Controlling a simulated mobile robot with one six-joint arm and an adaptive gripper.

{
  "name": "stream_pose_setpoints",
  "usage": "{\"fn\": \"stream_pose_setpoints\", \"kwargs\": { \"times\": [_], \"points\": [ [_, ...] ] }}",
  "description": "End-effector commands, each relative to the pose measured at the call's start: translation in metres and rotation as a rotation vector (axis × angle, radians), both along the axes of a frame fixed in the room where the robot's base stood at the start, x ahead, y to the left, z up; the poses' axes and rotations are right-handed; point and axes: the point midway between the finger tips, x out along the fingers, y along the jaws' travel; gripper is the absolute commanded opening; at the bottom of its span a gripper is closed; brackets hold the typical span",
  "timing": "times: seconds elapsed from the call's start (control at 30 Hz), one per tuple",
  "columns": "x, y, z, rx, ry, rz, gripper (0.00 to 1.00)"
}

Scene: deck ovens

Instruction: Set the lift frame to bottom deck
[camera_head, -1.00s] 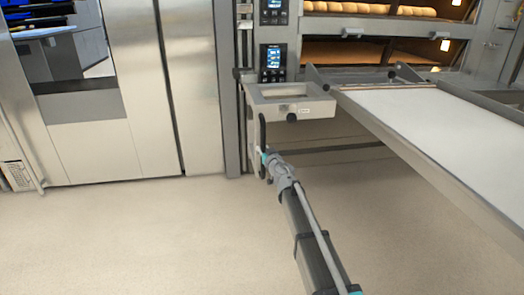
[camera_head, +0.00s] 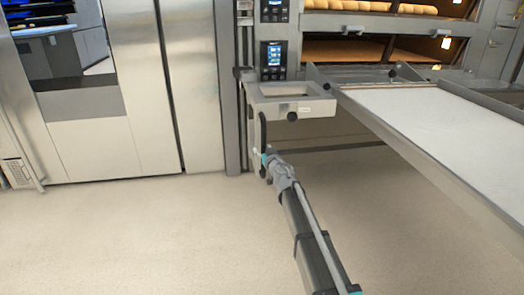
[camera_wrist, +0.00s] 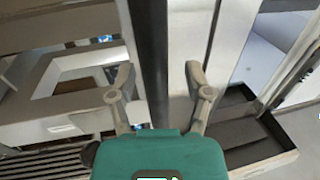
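The lift frame (camera_head: 262,91), a grey metal bracket with a rectangular opening, sits at the left end of the loader, below the control panels. A black upright handle bar (camera_head: 263,130) hangs at its left side. My gripper (camera_head: 266,160) is at the lower part of this bar. In the wrist view, my gripper (camera_wrist: 159,70) has its two fingers apart, with the dark bar (camera_wrist: 151,40) passing between them, nearer the left finger. I see no clear contact. The lift frame also shows at the left of the wrist view (camera_wrist: 30,128).
The upper deck holds loaves (camera_head: 340,6). Control panels (camera_head: 272,60) are above the frame. Steel doors (camera_head: 140,90) stand at left. The floor (camera_head: 150,235) is clear.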

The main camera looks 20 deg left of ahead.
Motion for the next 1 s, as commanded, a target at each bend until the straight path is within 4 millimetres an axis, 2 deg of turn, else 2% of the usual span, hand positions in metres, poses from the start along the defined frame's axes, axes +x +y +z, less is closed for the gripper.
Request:
{"fn": "stream_pose_setpoints", "kwargs": {
  "times": [0.27, 0.47, 0.67, 1.0],
  "points": [
    [0.001, -0.001, 0.0, 0.0, 0.0, -0.003, 0.65],
    [-0.006, -0.008, 0.001, 0.0, 0.0, -0.004, 0.65],
    [-0.024, -0.023, 0.001, 0.001, 0.001, -0.003, 0.65],
    [-0.065, -0.06, 0.0, -0.001, 0.001, -0.003, 0.65]
  ]
}}
